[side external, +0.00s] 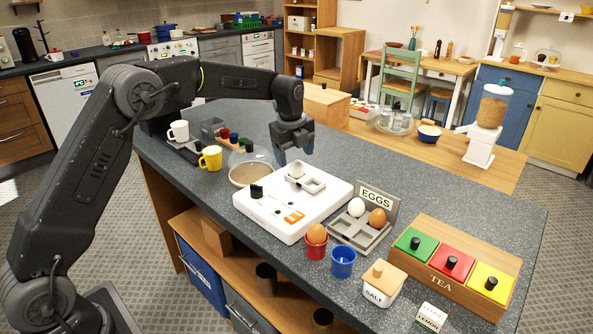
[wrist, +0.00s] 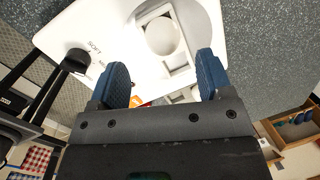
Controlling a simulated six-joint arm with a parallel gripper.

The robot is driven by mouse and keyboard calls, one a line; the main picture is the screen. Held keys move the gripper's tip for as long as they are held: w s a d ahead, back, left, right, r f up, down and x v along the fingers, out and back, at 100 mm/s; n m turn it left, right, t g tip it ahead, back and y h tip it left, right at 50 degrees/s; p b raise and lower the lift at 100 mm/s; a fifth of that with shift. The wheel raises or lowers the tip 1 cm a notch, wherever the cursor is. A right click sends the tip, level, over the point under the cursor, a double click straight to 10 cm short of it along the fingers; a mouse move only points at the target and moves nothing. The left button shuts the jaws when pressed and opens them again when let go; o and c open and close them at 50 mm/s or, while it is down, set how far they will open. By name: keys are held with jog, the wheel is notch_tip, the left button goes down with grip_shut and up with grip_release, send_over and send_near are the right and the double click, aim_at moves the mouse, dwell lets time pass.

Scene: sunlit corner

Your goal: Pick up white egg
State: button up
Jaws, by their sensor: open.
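A white egg (side external: 356,207) sits in the grey egg tray (side external: 345,238) beside a brown egg (side external: 377,218), in front of the EGGS sign (side external: 377,200). My gripper (side external: 294,155) is open and empty, pointing down above the back of the white appliance (side external: 262,222), left of and behind the egg tray. In the wrist view my gripper's blue fingertips (wrist: 162,72) are spread apart, with a round white piece (wrist: 162,35) in a square holder beyond them. I cannot tell whether that piece is an egg. The tray is not clearly visible in the wrist view.
A brown egg (side external: 316,231) stands in a red cup (side external: 315,249), next to a blue cup (side external: 343,262). The salt box (side external: 382,286) and tea box (side external: 450,292) are to the right. The counter behind the tray is clear.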

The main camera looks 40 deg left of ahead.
aim_at(296, 162)
jog(key=f, duration=0.3)
jog(key=w+f, duration=0.1)
jog(key=shift+w+a+f, duration=0.1)
jog(key=shift+a+f, duration=0.2)
jog(key=shift+f, duration=0.05)
jog(key=c, duration=0.8)
